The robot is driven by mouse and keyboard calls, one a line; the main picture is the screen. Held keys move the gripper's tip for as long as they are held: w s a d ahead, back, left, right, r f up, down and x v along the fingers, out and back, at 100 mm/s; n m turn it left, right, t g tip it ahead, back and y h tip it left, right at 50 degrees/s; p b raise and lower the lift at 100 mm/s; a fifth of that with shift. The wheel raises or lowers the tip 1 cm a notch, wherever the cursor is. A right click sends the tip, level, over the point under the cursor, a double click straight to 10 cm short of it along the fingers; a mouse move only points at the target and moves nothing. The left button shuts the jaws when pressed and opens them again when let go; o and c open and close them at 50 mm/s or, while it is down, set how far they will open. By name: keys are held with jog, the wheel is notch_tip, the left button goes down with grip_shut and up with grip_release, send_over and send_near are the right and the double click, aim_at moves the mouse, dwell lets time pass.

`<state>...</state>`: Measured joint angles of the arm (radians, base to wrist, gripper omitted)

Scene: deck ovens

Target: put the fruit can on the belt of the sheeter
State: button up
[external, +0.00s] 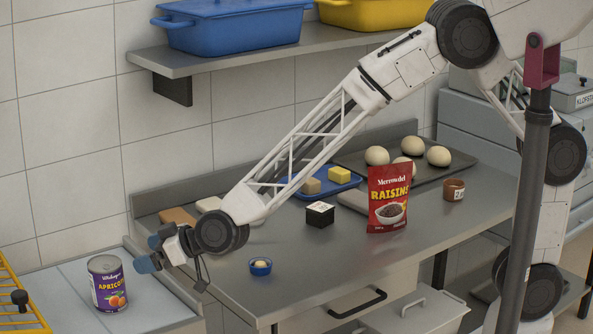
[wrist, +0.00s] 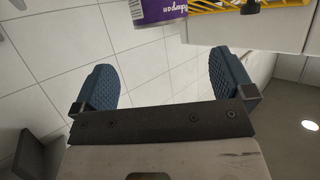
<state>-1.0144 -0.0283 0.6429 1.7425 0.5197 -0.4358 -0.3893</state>
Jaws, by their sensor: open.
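The fruit can (external: 108,283), purple with an apricot label and a bare metal top, stands upright on a pale flat surface (external: 165,300) at the lower left of the external view. I cannot tell for sure whether that surface is the sheeter's belt. My gripper (external: 150,255) is just to the upper right of the can in the external view, apart from it. In the wrist view the can (wrist: 158,10) shows at the top edge, partly cut off, beyond and between my open blue fingertips (wrist: 165,85). Nothing is between the fingers.
A yellow wire guard (external: 15,290) stands left of the can. The steel table (external: 400,245) holds a raisin pouch (external: 388,200), a small black box (external: 320,214), a blue cup (external: 260,267) and a dough tray (external: 455,165). A shelf (external: 250,55) with bins hangs above.

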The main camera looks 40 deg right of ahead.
jog(key=w+d+r+m+g+h, duration=0.15)
jog(key=d+r, duration=0.25)
jog(key=d, duration=0.8)
jog(key=w+d+r+m+h, duration=0.1)
jog(key=w+d+r, duration=0.15)
jog(key=d, duration=1.05)
jog(key=w+d+r+m+g+h, duration=0.15)
jog(key=d+r, duration=0.25)
jog(key=d, duration=0.8)
jog(key=s+d+m+g+h, duration=0.2)
jog(key=s+d+h, duration=0.1)
jog(key=s+d, duration=0.9)
jog(key=s+d+m+g+h, duration=0.2)
jog(key=s+d, duration=1)
jog(key=d, duration=1)
jog(key=shift+s+d+m+h, duration=0.3)
jog(key=shift+m+h, duration=0.1)
jog(key=shift+m, duration=0.2)
